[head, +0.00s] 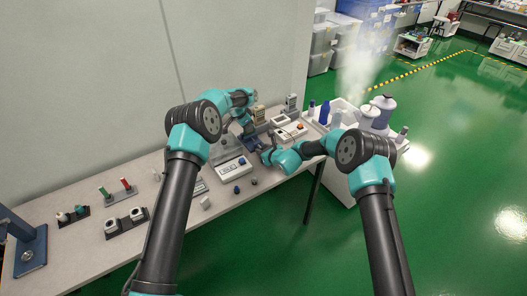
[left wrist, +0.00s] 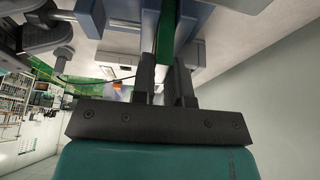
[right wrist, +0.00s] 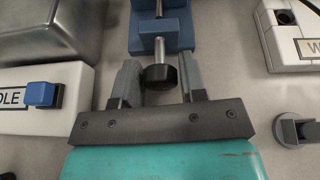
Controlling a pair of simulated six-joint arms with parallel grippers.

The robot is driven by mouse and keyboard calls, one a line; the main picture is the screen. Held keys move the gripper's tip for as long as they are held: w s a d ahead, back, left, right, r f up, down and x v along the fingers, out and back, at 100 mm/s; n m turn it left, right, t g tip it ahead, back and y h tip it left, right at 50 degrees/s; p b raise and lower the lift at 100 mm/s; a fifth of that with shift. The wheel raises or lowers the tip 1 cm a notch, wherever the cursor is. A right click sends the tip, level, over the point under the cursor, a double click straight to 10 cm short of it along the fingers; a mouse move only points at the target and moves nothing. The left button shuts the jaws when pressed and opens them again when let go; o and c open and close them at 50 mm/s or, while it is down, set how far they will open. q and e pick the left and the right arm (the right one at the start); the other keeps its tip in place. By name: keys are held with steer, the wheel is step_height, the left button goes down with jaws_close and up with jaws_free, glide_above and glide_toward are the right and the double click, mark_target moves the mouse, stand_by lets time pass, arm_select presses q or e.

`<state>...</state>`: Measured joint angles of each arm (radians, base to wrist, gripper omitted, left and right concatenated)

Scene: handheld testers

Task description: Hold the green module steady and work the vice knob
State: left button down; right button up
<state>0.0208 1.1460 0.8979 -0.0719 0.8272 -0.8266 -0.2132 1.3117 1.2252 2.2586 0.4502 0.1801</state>
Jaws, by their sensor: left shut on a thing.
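The green module (left wrist: 166,38) shows as a narrow green strip in the left wrist view, upright between grey-blue vice jaws. My left gripper (left wrist: 164,75) is shut on it; the fingers hide part of it. In the right wrist view the blue vice (right wrist: 161,38) has a steel screw ending in a black knob (right wrist: 160,77). My right gripper (right wrist: 160,80) is open, one finger on each side of the knob, with gaps showing. In the head view my left gripper (head: 247,128) and right gripper (head: 267,155) are close together and small; the arms partly hide the vice.
A white box with a blue switch (right wrist: 41,94) lies left of the right gripper, below a metal tray (right wrist: 60,28). Another white box (right wrist: 292,35) and a grey knob (right wrist: 294,130) are at right. White containers with bottles (head: 368,115) stand beyond the table's right end.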

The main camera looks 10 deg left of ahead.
steer(key=c, duration=0.5)
steer(key=shift+m+g+y, duration=0.5)
steer(key=shift+m+y, duration=0.1)
steer(key=shift+m, duration=0.4)
steer(key=o, duration=0.9)
steer(key=shift+d, duration=0.15)
